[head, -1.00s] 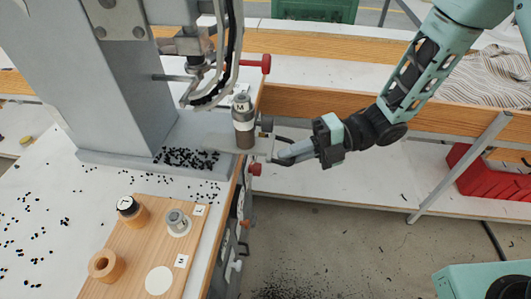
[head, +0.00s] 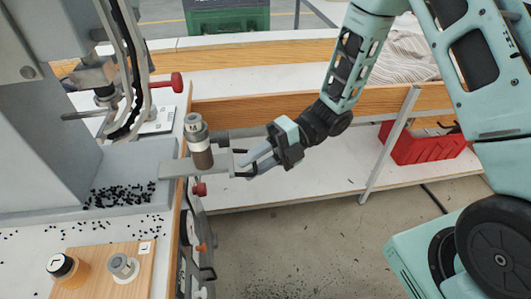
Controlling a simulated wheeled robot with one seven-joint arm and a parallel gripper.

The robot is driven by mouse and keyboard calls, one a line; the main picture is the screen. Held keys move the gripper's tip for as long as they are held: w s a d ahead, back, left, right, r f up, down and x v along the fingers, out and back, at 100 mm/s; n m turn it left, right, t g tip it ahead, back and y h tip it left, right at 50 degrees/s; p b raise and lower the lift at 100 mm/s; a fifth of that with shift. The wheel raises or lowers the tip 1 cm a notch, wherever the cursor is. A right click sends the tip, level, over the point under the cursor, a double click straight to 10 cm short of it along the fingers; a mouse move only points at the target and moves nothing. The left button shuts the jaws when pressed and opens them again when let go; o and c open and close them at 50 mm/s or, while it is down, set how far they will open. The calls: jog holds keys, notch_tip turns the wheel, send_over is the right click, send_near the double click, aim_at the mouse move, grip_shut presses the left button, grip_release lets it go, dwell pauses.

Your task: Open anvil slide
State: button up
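The anvil slide (head: 174,168) is a flat grey plate sticking out to the right of the press, past the table edge. A grey and brown cylinder marked M (head: 199,145) stands upright on it. My gripper (head: 246,162) is at the slide's right end, its pale fingers closed in around the handle there. The dark handle parts show beside the fingertips; the exact contact is partly hidden by the fingers.
The grey press column (head: 40,130) stands at left, with black eyelets scattered at its base. A wooden board (head: 100,270) holds a black-topped piece (head: 62,266) and a grey one (head: 122,266). Red knobs (head: 176,82) are near the slide. A red crate (head: 425,143) lies at right.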

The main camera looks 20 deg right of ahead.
jog(key=b+v, duration=0.1)
jog(key=v, duration=1.6)
jog(key=shift+d, duration=0.2)
jog(key=shift+w+a, duration=0.1)
jog(key=w+a+r+m+t+h+p, duration=0.2)
jog(key=w+a+r+m+t+h, duration=0.5)
jog(key=w+a+m+t, duration=0.5)
jog(key=s+r+m+g+h+p, duration=0.2)
jog(key=s+m+g+h, duration=0.5)
jog(key=s+m, duration=1.1)
jog(key=s+g+p, duration=0.1)
jog(key=s, duration=1.2)
jog(key=shift+s, duration=0.4)
